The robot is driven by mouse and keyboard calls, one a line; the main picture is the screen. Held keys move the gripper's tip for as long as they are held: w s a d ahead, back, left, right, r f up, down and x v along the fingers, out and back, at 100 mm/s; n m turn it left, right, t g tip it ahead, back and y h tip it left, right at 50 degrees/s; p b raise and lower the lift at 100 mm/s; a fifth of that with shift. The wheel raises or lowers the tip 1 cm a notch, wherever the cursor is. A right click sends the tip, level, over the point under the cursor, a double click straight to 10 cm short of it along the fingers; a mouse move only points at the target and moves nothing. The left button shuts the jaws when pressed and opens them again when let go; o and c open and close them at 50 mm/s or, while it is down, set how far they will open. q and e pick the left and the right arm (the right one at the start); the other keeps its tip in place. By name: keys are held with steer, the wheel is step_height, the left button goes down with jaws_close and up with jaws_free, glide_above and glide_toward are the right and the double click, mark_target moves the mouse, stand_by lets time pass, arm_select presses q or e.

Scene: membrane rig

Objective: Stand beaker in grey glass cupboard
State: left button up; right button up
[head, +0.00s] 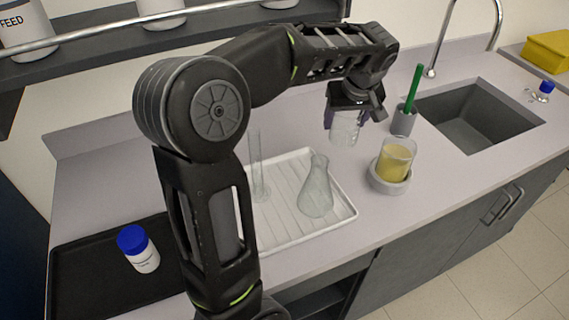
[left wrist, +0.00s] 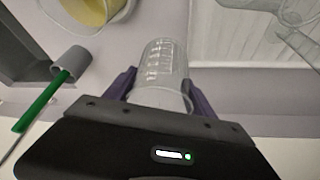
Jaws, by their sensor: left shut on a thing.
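A clear beaker (head: 344,130) with white markings is held between the purple fingers of my left gripper (head: 347,117), above the counter behind the drying tray. In the left wrist view the beaker (left wrist: 165,62) sits between both fingers and looks empty. Grey cupboard fronts (head: 440,255) with handles are under the counter, with a dark open space (head: 330,292) to their left. I cannot tell which part is the glass cupboard. My right gripper is not in view.
A white ribbed tray (head: 283,238) holds a flask (head: 316,190) and a glass cylinder (head: 256,170). A beaker of yellow liquid (head: 393,162) stands in a grey round holder (head: 388,183). A grey cup with a green-handled brush (head: 404,119) stands near the sink (head: 478,122). A blue-capped bottle (head: 143,255) is front left.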

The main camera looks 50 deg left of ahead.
mark_target(342, 138)
arm_select(q)
step_height(342, 138, down, 6)
steer(key=shift+r+p, duration=0.1)
steer(key=shift+p, duration=0.2)
step_height(342, 138, down, 4)
steer(key=shift+r+p, duration=0.15)
steer(key=shift+p, duration=0.15)
steer(key=shift+f+b, duration=0.3)
steer(key=shift+b, duration=0.05)
steer(key=o, duration=1.4)
steer(key=shift+r, duration=0.1)
steer(key=shift+r, duration=0.1)
